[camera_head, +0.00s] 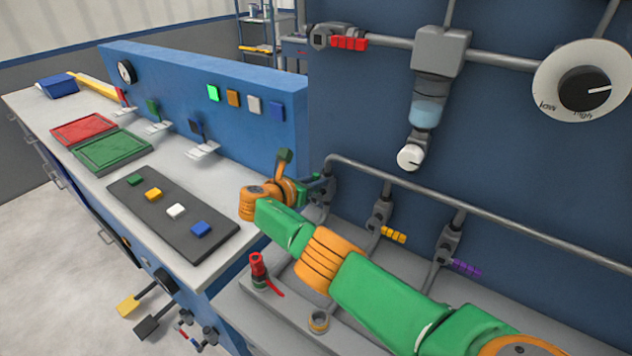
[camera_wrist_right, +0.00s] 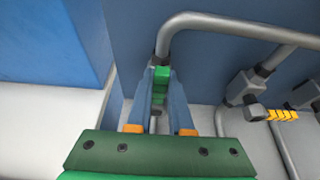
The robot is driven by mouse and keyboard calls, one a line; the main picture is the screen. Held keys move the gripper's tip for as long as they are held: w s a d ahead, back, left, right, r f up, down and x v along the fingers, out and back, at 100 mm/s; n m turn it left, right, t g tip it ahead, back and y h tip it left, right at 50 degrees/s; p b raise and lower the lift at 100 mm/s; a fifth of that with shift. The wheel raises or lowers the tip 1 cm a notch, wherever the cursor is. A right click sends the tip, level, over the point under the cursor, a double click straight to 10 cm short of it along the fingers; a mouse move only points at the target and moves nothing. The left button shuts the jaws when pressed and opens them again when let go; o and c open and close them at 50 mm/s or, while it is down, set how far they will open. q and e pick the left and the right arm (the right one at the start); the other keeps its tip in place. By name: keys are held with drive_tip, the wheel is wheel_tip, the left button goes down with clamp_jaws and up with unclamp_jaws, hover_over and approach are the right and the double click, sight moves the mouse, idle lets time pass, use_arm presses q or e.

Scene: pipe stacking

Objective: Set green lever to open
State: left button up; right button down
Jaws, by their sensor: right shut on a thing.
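The green lever (camera_wrist_right: 161,73) is on a grey valve at the left end of the curved grey pipe. In the right wrist view it sits between the two bluish fingers of my right gripper (camera_wrist_right: 161,80), which is shut on it. In the head view my right gripper (camera_head: 310,187) reaches the leftmost valve (camera_head: 328,188), and my wrist and fingers hide most of the lever. Whether the valve is open or closed I cannot tell. My left gripper is not in view.
The grey pipe (camera_head: 440,205) runs right, above a valve with a yellow handle (camera_head: 393,235) and one with a purple handle (camera_head: 466,268). A red-handled valve (camera_head: 258,265) stands below my right arm. A blue panel (camera_head: 205,95) and a button board (camera_head: 172,215) lie left.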

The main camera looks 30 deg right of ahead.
sight(314, 179)
drive_tip(key=c, duration=0.8)
unclamp_jaws()
drive_tip(key=p+v, duration=0.1)
drive_tip(key=p, duration=0.1)
drive_tip(key=p+v, duration=0.2)
drive_tip(key=shift+a+r, duration=0.1)
drive_tip(key=shift+r, duration=0.35)
drive_tip(key=v, duration=0.1)
drive_tip(key=p+v, duration=0.1)
drive_tip(key=v, duration=0.1)
drive_tip(key=shift+s+a+f, duration=0.2)
drive_tip(key=shift+a+f, duration=0.1)
drive_tip(key=shift+a, duration=0.1)
